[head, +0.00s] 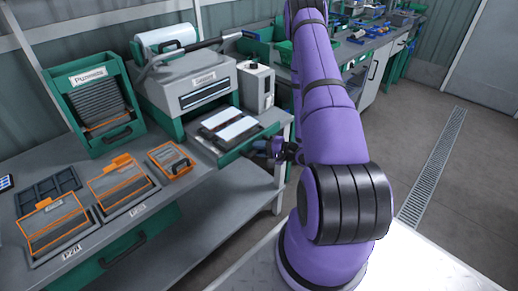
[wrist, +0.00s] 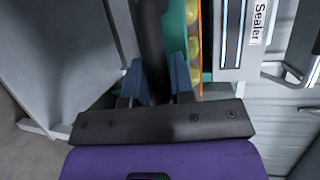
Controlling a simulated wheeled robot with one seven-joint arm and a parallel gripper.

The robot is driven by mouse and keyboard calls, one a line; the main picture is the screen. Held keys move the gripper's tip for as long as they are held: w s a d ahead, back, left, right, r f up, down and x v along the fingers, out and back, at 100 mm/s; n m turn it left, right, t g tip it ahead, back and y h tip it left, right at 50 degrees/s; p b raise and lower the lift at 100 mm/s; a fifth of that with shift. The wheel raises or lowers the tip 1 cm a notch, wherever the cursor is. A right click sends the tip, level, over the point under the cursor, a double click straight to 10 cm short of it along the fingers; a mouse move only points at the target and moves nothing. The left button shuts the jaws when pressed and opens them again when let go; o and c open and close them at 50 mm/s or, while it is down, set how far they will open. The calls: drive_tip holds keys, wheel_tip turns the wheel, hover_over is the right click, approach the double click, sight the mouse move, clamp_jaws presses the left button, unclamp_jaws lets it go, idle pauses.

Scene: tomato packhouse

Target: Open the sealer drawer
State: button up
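The sealer (head: 190,82) is a grey machine on the bench, with its label facing front. Its drawer (head: 228,154) has a green front and stands out below the machine, with pale flat pieces on top. How far it is out is hard to judge. In the wrist view, the green drawer front (wrist: 176,28) shows behind a thick black handle (wrist: 152,42). My gripper (wrist: 159,82) has its two blue fingers on either side of this handle, seemingly pressed against it. In the head view my gripper (head: 284,150) is small and partly hidden by my arm.
A green rack labelled Punnets (head: 92,98) stands left of the sealer. Orange-framed trays (head: 122,184) lie on the bench (head: 205,200). A grey box (head: 257,85) stands right of the sealer. Another cluttered bench is behind. The floor at the right is clear.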

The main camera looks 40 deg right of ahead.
drive_tip(key=shift+o, duration=1.4)
drive_tip(key=v, duration=1)
drive_tip(key=shift+s+d, duration=0.15)
drive_tip(key=shift+s, duration=0.2)
drive_tip(key=shift+r, duration=0.15)
drive_tip(key=w+a+r+n+g+y, duration=0.25)
drive_tip(key=a+r+n+g, duration=0.45)
drive_tip(key=r, duration=0.5)
drive_tip(key=w+a+r+n+g+y, duration=0.1)
drive_tip(key=a+r+n+g+y, duration=0.3)
drive_tip(key=a+r, duration=0.65)
drive_tip(key=s+a+r+n+t+h, duration=0.1)
drive_tip(key=s+a+r+h, duration=0.2)
drive_tip(key=s+r+h, duration=0.3)
drive_tip(key=s+a+r+n+h, duration=0.1)
drive_tip(key=s+a+r+h, duration=0.3)
drive_tip(key=r, duration=0.9)
drive_tip(key=s+h, duration=0.3)
drive_tip(key=shift+s+a+r+n+t, duration=0.2)
drive_tip(key=shift+s+r+n+t, duration=0.05)
drive_tip(key=shift+s+n+t, duration=0.15)
